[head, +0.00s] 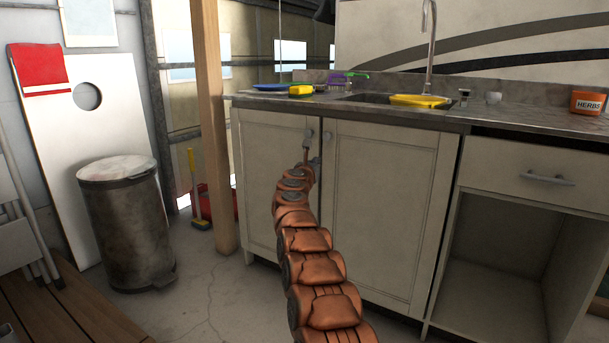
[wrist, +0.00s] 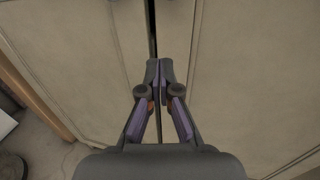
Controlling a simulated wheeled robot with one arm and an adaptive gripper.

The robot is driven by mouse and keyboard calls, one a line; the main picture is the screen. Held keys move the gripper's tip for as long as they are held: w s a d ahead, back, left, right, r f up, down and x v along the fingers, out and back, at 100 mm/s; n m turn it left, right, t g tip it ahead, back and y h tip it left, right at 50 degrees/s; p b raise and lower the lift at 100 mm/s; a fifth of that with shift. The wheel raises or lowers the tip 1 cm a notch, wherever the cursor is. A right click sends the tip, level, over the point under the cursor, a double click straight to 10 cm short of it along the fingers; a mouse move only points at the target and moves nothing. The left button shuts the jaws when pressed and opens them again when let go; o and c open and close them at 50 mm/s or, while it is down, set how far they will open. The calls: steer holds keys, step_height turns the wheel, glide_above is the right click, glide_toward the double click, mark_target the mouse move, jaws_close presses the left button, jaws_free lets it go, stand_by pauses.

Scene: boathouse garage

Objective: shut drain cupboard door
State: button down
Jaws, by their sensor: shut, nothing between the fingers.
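The pale drain cupboard under the sink has a left door (head: 262,170) and a right door (head: 385,210). Both look nearly flush with the front, and each has a small grey handle near the top of the middle seam. In the wrist view a narrow dark gap separates the left door (wrist: 95,60) from the right door (wrist: 245,75). My gripper (wrist: 160,68) is shut and empty, with its tips at this seam. Contact with the doors cannot be told. In the head view my copper arm hides the lower seam and most of the gripper.
The counter (head: 450,112) above holds a yellow sponge (head: 301,90) and an orange herbs jar (head: 588,102). A wooden post (head: 210,120) stands close left of the cupboard. A bin (head: 128,225) is further left. An open compartment (head: 495,270) lies right.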

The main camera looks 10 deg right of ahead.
steer(key=shift+s+a+b, duration=1.05)
steer(key=shift+s+a, duration=1.35)
steer(key=shift+s, duration=0.15)
steer(key=s+a+r+n+t+y+p, duration=0.25)
steer(key=a+r+n+y+p, duration=0.8)
steer(key=r, duration=0.65)
steer(key=s+a+r+n+g+y+p, duration=0.6)
steer(key=s+a+r+n+p, duration=0.65)
steer(key=s+n, duration=0.35)
steer(key=s+d+n+g+h+p, duration=0.1)
steer(key=s+d+n+g+p, duration=0.15)
steer(key=s+n+p, duration=0.6)
steer(key=s+d+n+g+p, duration=0.1)
steer(key=s+g+p, duration=0.25)
steer(key=s, duration=1.05)
steer(key=s+d+n+g+h+p, duration=0.2)
steer(key=s+d+p, duration=0.2)
steer(key=s, duration=0.6)
steer(key=s+d+f+n+g+h+p, duration=0.1)
steer(key=s+d+n+g+h+p, duration=0.1)
steer(key=s+d, duration=0.6)
steer(key=s+d+n+g+h+p, duration=0.1)
steer(key=s+d+g+p, duration=0.3)
steer(key=s, duration=0.9)
steer(key=d+h+p, duration=0.1)
steer(key=d+p, duration=0.1)
steer(key=shift+s+d+f+n+h+p, duration=0.2)
steer(key=shift+s+d+n+h+p, duration=0.1)
steer(key=shift+d+n+h, duration=0.1)
